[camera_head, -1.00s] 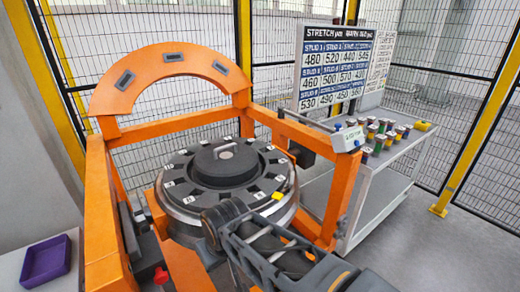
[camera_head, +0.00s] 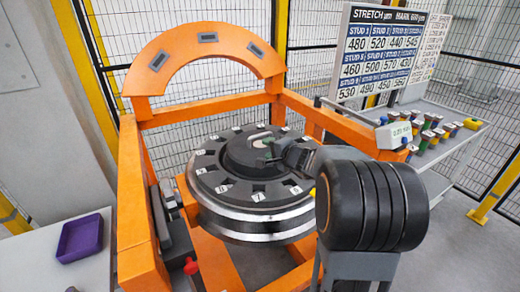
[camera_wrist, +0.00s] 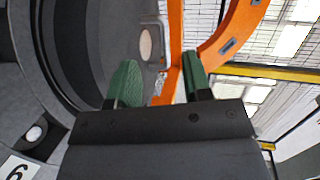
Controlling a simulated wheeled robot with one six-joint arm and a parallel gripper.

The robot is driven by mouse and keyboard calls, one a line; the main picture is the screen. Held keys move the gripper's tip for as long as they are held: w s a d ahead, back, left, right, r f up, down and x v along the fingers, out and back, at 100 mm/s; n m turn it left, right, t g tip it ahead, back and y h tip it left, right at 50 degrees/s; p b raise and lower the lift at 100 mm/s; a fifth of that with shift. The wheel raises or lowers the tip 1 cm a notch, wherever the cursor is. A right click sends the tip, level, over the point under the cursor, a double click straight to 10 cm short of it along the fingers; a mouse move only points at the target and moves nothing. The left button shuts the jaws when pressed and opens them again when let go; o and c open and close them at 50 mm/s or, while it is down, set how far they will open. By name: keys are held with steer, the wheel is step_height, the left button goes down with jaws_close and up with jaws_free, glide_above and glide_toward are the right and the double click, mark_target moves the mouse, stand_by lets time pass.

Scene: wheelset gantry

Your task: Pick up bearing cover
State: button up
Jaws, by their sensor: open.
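The bearing cover (camera_head: 238,152) is a dark round disc with a light bar handle (camera_head: 259,136) on top. It sits at the centre of the ring of numbered dark blocks on the wheelset. My gripper (camera_head: 268,152) is over the cover's right part, close to the handle. In the wrist view my gripper (camera_wrist: 158,84) shows two green fingers spread apart with nothing between them. The handle (camera_wrist: 160,48) appears just beyond the fingertips, and the cover (camera_wrist: 95,35) fills the upper left. Whether the fingers touch the cover cannot be told.
An orange gantry frame (camera_head: 130,190) with an arch (camera_head: 165,65) surrounds the wheelset. A purple tray (camera_head: 80,238) lies on a table at left. A cart (camera_head: 440,150) with several coloured pieces stands at right, below a number board (camera_head: 380,60). Mesh fencing encloses the area.

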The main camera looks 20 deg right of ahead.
mark_target(260, 136)
steer(key=shift+m+t+h, duration=0.4)
steer(key=shift+m+h, duration=0.3)
steer(key=shift+m, duration=0.2)
steer(key=w+d, duration=0.1)
steer(key=d, duration=0.1)
steer(key=w+d, duration=0.1)
steer(key=shift+w+d+f, duration=0.1)
steer(key=shift+w+f, duration=0.15)
steer(key=shift+w, duration=0.1)
steer(key=p+x, duration=0.2)
steer(key=x, duration=0.3)
steer(key=shift+w, duration=0.25)
steer(key=shift+f+p+x, duration=0.2)
steer(key=shift+p+x, duration=1.25)
steer(key=shift+x, duration=1.9)
steer(key=shift+d, duration=0.1)
steer(key=shift+c, duration=0.4)
jaws_close()
steer(key=shift+r, duration=0.1)
